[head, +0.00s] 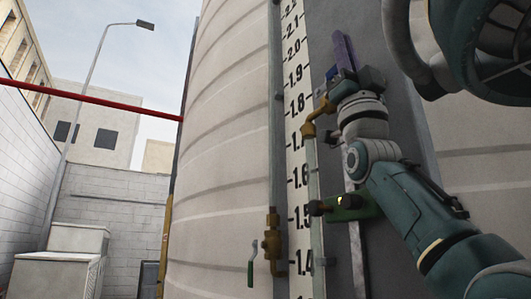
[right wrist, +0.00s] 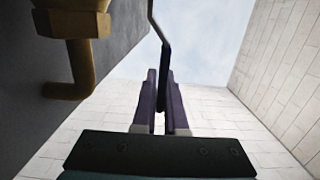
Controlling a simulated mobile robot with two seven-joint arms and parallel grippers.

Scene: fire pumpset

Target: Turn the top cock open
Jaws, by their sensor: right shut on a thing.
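The top cock (head: 318,116) is a brass fitting at the upper end of the gauge tube, left of my right gripper in the head view. Its brass body (right wrist: 72,22) also shows at the upper left of the right wrist view. My right gripper (head: 344,48) has purple fingers pointing up beside the cock. In the right wrist view its fingers (right wrist: 163,76) are shut on the dark grip of the cock's lever (right wrist: 164,52), whose thin grey stem bends upward. In the head view, the gripper hides the lever. My left gripper is not in view.
A lower brass cock (head: 272,245) with a hanging green lever (head: 251,273) is on the tank side. A numbered white scale (head: 301,150) runs up the tank (head: 225,150). A green fitting with dark knobs (head: 352,208) sits near my right arm.

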